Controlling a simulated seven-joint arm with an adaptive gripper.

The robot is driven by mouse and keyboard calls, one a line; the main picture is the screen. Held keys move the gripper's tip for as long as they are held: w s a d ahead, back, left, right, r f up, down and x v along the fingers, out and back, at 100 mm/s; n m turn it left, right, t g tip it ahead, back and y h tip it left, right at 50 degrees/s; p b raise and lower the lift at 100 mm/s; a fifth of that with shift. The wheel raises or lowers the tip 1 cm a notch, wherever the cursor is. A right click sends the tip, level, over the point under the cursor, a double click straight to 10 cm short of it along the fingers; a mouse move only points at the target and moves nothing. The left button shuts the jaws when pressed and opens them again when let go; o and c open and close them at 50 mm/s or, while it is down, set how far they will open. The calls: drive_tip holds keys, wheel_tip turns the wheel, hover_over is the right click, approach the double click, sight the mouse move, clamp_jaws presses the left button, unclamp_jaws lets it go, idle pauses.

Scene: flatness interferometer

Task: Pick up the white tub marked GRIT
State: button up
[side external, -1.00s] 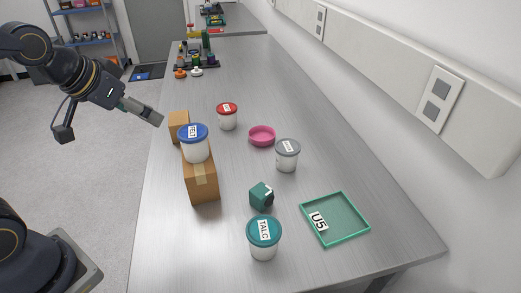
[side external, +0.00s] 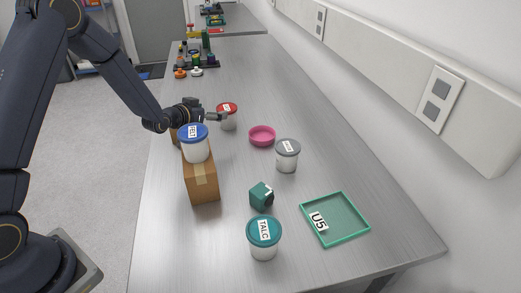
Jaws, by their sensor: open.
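Several white tubs with coloured lids show in the side external view. One has a red lid (side external: 228,109), one a blue lid (side external: 194,134), one a grey lid (side external: 287,147) and one a teal lid (side external: 263,231). The teal one reads TALC; the other labels are too small to read surely, so I cannot tell which is GRIT. The blue-lidded tub stands on a cardboard box; the others stand on the table. My gripper (side external: 225,117) is open, its fingers pointing right at the red-lidded tub, overlapping it in the picture. Whether they touch it is unclear.
The cardboard box (side external: 203,186) under the blue-lidded tub stands near the left table edge, close to my gripper. A pink dish (side external: 262,136), a small green block (side external: 261,195) and a green tray marked U5 (side external: 350,219) lie to the right. The far middle table is clear.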

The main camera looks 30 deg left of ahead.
sight(227, 108)
drive_tip(key=x, duration=1.1)
drive_tip(key=shift+w+f, duration=0.2)
drive_tip(key=shift+w, duration=0.1)
drive_tip(key=shift+c, duration=0.2)
drive_tip(key=c, duration=1.2)
drive_tip(key=shift+r, duration=0.1)
